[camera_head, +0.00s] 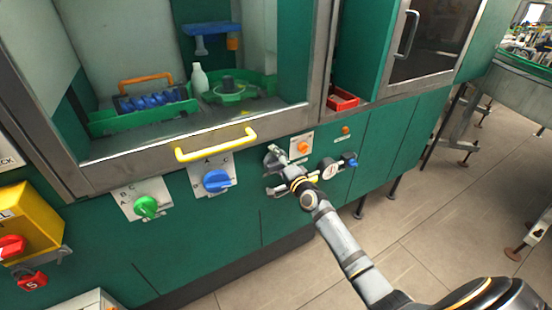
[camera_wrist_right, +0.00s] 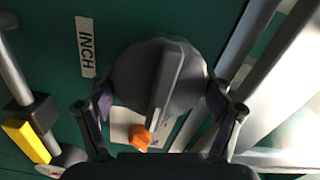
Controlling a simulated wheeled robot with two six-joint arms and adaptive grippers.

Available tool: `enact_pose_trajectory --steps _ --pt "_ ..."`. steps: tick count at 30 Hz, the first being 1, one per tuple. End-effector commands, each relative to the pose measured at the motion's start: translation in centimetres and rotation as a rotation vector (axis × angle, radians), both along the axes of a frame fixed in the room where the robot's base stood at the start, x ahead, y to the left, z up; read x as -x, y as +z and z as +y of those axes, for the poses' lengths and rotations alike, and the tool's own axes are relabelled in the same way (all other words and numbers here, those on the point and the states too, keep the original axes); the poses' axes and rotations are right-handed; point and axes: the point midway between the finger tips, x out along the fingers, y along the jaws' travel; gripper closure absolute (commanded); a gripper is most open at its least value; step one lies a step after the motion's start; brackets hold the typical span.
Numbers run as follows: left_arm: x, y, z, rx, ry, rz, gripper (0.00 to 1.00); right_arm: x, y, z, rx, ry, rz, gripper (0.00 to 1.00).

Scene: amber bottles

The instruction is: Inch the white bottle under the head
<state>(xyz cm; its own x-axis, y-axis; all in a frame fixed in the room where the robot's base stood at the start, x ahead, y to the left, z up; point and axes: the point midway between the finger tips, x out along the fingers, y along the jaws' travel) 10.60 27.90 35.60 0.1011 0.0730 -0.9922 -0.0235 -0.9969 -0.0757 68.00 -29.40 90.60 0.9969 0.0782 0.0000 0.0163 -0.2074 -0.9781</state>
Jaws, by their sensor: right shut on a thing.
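The white bottle (camera_head: 199,80) stands upright inside the machine, at the left edge of a green round fixture (camera_head: 232,92) with a dark hub. A blue bracket with an orange end (camera_head: 208,29), perhaps the head, is above and behind it. My right gripper (camera_head: 272,172) is at the green front panel, right of the yellow handle. In the right wrist view its fingers (camera_wrist_right: 158,108) are shut around a grey round knob (camera_wrist_right: 130,72) with a raised bar, beside an INCH label (camera_wrist_right: 86,47). My left gripper is out of view.
A yellow handle (camera_head: 216,145), a blue knob (camera_head: 216,180) and a green knob (camera_head: 146,206) are left of the gripper. An orange button (camera_head: 303,147) and a gauge (camera_head: 328,168) are close on its right. A crate of blue items (camera_head: 110,120) sits inside the machine.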

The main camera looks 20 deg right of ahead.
Motion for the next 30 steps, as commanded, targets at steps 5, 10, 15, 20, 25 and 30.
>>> enact_pose_trajectory --steps 5,10,15,20,25,30 --pt "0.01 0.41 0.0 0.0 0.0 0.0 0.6 -0.02 0.05 -0.01 -0.163 0.0 0.012 0.51" --pt "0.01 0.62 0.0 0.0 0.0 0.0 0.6 -0.02 -0.05 0.0 -0.298 0.0 0.023 0.51" --pt "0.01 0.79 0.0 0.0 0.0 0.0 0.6 -0.02 -0.1 0.01 -0.406 0.0 0.031 0.51" --pt "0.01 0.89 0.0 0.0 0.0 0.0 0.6 -0.02 -0.14 0.01 -0.476 0.0 0.036 0.51" --pt "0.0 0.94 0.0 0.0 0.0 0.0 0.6 -0.02 -0.17 0.02 -0.518 0.0 0.04 0.51" --pt "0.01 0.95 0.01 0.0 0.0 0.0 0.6 -0.02 -0.19 0.02 -0.535 0.0 0.041 0.51"
